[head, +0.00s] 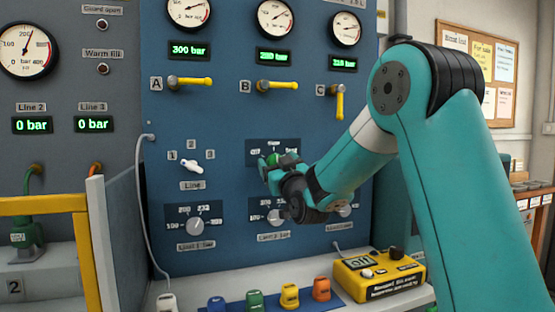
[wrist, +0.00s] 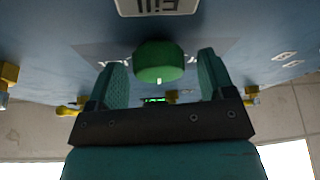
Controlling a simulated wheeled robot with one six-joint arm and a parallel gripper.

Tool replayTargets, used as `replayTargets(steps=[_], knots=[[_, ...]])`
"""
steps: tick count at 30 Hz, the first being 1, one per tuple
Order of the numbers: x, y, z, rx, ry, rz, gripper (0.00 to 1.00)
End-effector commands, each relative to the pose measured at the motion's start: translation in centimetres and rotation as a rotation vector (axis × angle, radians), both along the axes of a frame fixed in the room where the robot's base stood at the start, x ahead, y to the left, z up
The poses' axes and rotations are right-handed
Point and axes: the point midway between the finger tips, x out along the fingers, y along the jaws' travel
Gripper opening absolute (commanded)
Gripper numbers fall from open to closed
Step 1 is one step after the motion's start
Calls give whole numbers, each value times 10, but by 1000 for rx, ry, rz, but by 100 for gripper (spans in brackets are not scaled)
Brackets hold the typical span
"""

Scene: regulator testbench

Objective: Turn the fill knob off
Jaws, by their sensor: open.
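The fill knob (wrist: 158,62) is a round green knob on the blue panel. In the wrist view its white mark points down the picture, towards my gripper's body. The Fill label (wrist: 157,6) shows upside down at the top edge. My gripper (wrist: 163,66) is open, with one finger on each side of the knob and a visible gap to both. In the head view my gripper (head: 268,172) is at the panel, in front of the dark knob plate (head: 288,145). It hides most of the knob there, and the plate's small position labels are partly covered.
The white Line knob (head: 192,166) is left of my gripper. Lower dials include one (head: 195,226) at left; others are partly behind my gripper. Yellow levers (head: 190,82) sit above. Coloured blocks (head: 255,300) and a yellow box (head: 378,275) stand on the ledge below.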

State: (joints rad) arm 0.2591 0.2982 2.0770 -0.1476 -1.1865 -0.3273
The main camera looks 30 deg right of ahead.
Motion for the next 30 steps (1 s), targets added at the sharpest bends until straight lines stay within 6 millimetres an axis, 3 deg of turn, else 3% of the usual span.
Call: replayTargets(steps=[8, 14, 30], knots=[[1, 0, 0, 0, 1, 0, 73], [1, 0, 0, 0, 1, 0, 27], [0, 0, -8, -111, 26, -1, 26]])
